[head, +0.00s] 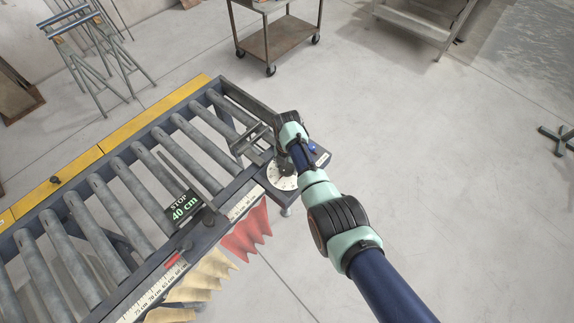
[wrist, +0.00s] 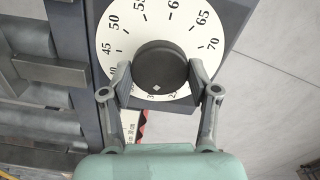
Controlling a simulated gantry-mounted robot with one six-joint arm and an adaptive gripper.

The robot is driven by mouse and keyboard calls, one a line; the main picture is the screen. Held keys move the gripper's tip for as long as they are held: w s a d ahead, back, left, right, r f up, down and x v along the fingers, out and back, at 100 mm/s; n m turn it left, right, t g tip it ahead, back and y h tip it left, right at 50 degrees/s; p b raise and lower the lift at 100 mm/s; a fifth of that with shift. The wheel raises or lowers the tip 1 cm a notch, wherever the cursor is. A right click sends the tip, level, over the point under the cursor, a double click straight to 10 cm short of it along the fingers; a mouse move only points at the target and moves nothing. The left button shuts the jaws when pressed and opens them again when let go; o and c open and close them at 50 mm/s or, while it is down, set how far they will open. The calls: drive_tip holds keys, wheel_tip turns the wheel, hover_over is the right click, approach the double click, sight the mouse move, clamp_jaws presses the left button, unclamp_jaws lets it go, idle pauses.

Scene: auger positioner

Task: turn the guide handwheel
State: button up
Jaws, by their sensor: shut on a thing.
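The guide handwheel is a round black knob (wrist: 160,66) with a small pale diamond mark, standing at the middle of a white numbered dial (wrist: 115,35). In the wrist view my gripper (wrist: 159,78) has one finger on each side of the knob, and it is shut on it. The near part of the dial is hidden behind the knob and fingers. In the head view the dial (head: 279,183) lies on the corner plate of the roller conveyor, and my arm and gripper hide part of the dial and most of the knob.
The roller conveyor (head: 120,190) fills the left, with a yellow edge (head: 120,130), a "STOP 40 cm" sign (head: 183,208), and a scale strip (head: 152,297). Red (head: 246,236) and tan flaps hang from its near side. A cart (head: 278,40) stands behind.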

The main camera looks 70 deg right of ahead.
sight(287, 167)
idle(0.4)
drive_tip(key=o, duration=1.2)
drive_tip(key=shift+r, duration=0.1)
wheel_tip(287, 167, up, 12)
drive_tip(key=shift+f, duration=0.1)
